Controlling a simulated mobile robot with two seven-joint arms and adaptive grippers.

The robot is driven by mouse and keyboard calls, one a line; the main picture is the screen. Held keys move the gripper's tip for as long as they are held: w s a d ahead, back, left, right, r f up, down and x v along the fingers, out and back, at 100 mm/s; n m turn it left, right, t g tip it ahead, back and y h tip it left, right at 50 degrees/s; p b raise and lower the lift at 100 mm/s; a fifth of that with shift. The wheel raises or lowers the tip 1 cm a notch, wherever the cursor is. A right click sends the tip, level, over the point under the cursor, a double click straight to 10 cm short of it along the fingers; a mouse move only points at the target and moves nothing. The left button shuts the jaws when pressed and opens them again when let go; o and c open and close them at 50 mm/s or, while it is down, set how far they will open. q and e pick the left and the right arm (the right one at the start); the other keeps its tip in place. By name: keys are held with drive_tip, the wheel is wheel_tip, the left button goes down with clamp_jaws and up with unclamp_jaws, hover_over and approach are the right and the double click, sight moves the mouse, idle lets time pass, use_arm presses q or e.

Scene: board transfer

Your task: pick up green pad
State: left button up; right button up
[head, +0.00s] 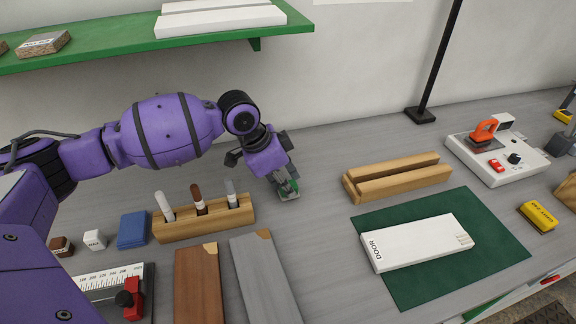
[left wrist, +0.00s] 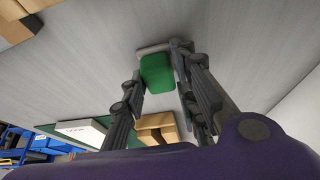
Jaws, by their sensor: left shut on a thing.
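The green pad (head: 292,186) is small and shows at the tips of my left gripper (head: 286,190), just behind the wooden holder. In the left wrist view the green pad (left wrist: 156,72) has a pale grey layer along its far edge. My left gripper (left wrist: 160,66) is shut on it, with a dark finger on either side. The pad is at or close to the grey tabletop; I cannot tell if it touches. My fingers hide part of it in the head view. My right gripper is not in view.
A wooden holder (head: 205,220) with several upright sticks stands left of my gripper. A grooved wooden block (head: 398,177) and a dark green mat (head: 408,288) with a white DOOR board (head: 415,242) lie to the right. A green shelf (head: 140,47) hangs behind.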

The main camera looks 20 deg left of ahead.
use_arm(q)
drive_tip(key=shift+r, duration=0.15)
drive_tip(key=shift+r, duration=0.25)
wheel_tip(320, 180, up, 2)
drive_tip(key=s+r, duration=0.1)
drive_tip(key=r, duration=0.1)
drive_tip(key=s+r, duration=0.2)
drive_tip(key=s+r+p, duration=0.1)
drive_tip(key=s+r, duration=0.1)
drive_tip(key=shift+s+d+r, duration=0.1)
drive_tip(key=shift+d+r, duration=0.05)
drive_tip(key=shift+r, duration=0.25)
drive_tip(key=shift+c, duration=0.2)
drive_tip(key=s+r, duration=0.3)
drive_tip(key=s, duration=0.5)
drive_tip(key=shift+s+d+r+p, duration=0.2)
drive_tip(key=shift+s+d+p, duration=0.1)
drive_tip(key=shift+s+d, duration=0.1)
